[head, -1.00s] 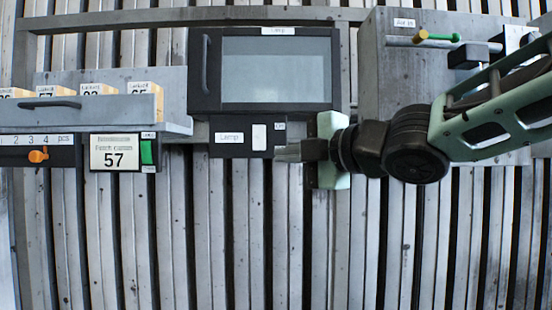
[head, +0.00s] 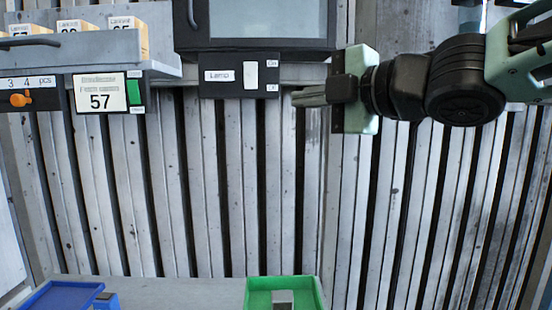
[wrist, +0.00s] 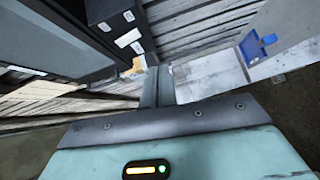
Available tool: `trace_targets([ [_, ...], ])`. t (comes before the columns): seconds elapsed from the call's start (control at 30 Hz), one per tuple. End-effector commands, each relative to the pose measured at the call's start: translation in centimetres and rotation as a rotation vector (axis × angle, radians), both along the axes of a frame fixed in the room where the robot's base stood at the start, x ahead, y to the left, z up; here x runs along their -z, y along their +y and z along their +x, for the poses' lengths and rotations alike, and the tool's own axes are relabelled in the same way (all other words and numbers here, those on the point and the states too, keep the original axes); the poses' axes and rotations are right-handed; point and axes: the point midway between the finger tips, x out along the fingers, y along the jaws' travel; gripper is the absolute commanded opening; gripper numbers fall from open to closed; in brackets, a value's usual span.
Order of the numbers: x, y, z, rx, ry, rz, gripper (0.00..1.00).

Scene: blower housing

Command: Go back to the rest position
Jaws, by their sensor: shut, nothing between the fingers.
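My gripper (head: 308,97) is at the upper right in the head view, its fingers pointing left and closed together with nothing between them. It is just right of and slightly below the black lamp switch box (head: 240,76) with its white rocker. In the wrist view my gripper fingers (wrist: 158,86) show as one closed grey strip, and the black box (wrist: 122,20) is above and left of them. From the head view I cannot tell how far the fingers are from the wall.
A drawer (head: 100,52) with labelled cards, an orange knob (head: 20,100) and a "57" sign (head: 100,94) are at the left. A dark-framed window (head: 262,20) is above. A green bin (head: 262,290) and a blue tray (head: 62,296) stand below. The slatted wall between is clear.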

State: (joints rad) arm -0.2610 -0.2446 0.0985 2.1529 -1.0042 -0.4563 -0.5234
Motion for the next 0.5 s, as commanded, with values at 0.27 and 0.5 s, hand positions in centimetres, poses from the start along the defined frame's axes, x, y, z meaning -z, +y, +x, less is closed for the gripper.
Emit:
trace_targets([
  [0.27,14.9,-0.8,-1.4,0.329,0.581,0.152,0.00],
  [0.5,29.4,-3.0,-10.5,0.733,1.171,0.178,0.00],
])
